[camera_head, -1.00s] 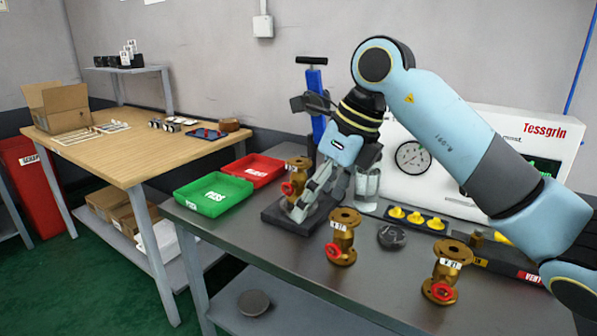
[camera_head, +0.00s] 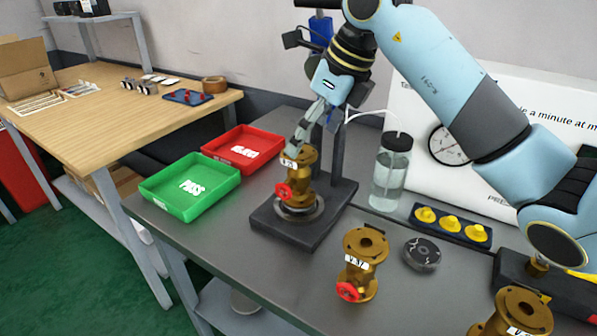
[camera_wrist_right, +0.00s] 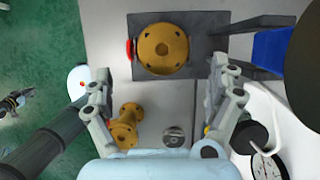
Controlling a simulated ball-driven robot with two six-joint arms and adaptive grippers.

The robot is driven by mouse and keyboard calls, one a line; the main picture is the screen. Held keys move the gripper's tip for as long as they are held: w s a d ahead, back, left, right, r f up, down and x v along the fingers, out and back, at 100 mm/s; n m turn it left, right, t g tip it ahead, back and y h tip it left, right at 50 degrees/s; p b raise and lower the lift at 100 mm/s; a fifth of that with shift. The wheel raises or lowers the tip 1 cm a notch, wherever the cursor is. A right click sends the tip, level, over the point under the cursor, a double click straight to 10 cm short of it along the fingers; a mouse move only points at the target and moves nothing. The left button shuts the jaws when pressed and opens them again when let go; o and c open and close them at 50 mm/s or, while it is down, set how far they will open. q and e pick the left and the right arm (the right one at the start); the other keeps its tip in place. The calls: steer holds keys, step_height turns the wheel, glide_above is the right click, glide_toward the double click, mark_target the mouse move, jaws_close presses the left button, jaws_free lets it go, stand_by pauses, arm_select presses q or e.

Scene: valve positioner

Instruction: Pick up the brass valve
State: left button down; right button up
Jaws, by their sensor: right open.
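A brass valve (camera_head: 300,178) with a red handwheel and white tag stands upright on the dark base plate (camera_head: 321,228) of a test stand. It also shows from above in the right wrist view (camera_wrist_right: 163,48). My right gripper (camera_head: 301,138) is open and empty, with its fingers just above this valve's top in the head view. In the wrist view the valve lies ahead of the spread fingers. A second brass valve (camera_head: 365,262) stands at the front of the bench, and a third (camera_head: 515,312) is cut off at lower right.
A green PASS tray (camera_head: 190,187) and a red tray (camera_head: 241,152) lie left of the stand. A clear bottle (camera_head: 391,175), yellow parts in a dark holder (camera_head: 451,225) and a dark round puck (camera_head: 422,253) stand to the right. A white gauge panel (camera_head: 490,95) is behind.

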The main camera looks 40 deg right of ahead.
mark_target(302, 152)
steer(key=shift+w+a+f, duration=0.1)
steer(key=shift+w+f, duration=0.15)
steer(key=shift+f, duration=0.35)
steer(key=shift+w+f, duration=0.15)
steer(key=shift+f, duration=0.15)
steer(key=x, duration=0.4)
steer(key=shift+w+f, duration=0.2)
steer(key=shift+w, duration=0.05)
steer(key=shift+w+f, duration=0.1)
steer(key=shift+f, duration=0.15)
steer(key=shift+c, duration=0.6)
steer(key=c, duration=1.6)
arm_select(q)
steer(key=shift+w+d+r, duration=0.25)
steer(key=shift+w, duration=0.15)
arm_select(e)
steer(key=shift+r, duration=0.1)
steer(key=shift+c, duration=0.5)
